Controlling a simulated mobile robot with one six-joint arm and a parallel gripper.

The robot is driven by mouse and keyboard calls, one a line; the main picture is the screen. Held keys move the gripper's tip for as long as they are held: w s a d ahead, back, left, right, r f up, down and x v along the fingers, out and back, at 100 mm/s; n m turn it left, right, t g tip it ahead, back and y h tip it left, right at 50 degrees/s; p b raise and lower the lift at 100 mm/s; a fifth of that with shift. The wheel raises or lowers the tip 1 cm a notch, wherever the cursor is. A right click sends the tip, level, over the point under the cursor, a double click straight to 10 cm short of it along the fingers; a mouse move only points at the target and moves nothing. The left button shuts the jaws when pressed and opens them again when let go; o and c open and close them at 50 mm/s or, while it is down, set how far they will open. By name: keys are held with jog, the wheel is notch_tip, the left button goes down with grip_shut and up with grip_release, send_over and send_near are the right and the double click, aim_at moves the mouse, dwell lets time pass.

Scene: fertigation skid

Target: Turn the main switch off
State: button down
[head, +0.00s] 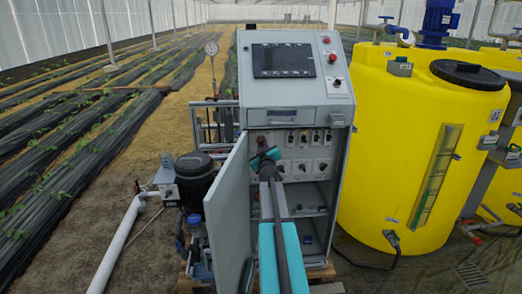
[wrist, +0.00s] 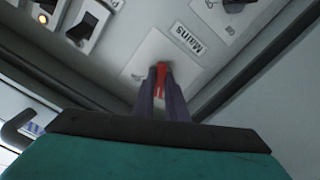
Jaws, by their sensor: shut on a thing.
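The main switch (wrist: 162,71) shows in the wrist view as a red handle on a light plate (wrist: 140,63) labelled "Mains". My gripper (wrist: 162,88) has its two dark fingers closed on either side of the red handle. In the head view my gripper (head: 266,160) reaches into the open control cabinet (head: 296,110), at the switch panel's left part. I cannot read the switch's position from these frames.
The cabinet's open door (head: 228,213) stands close to the left of my arm. Other switches (wrist: 86,24) sit beside the mains plate. A yellow tank (head: 395,175) stands right of the cabinet, and a pump motor (head: 194,176) left. Shelves lie below the panel.

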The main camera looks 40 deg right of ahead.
jog(key=shift+w+r+n+b, duration=0.1)
jog(key=shift+r+n+b, duration=0.1)
jog(key=shift+n, duration=0.5)
jog(key=shift+r+n+b, duration=0.1)
jog(key=shift+n+b, duration=0.05)
jog(key=shift+n, duration=0.55)
jog(key=c, duration=1.8)
grip_release()
jog(key=shift+f, duration=0.1)
jog(key=shift+o, duration=0.2)
jog(key=shift+f, duration=0.1)
jog(key=shift+s, duration=0.2)
jog(key=shift+s+a, duration=0.1)
jog(key=shift+a, duration=0.05)
jog(key=v, duration=1.3)
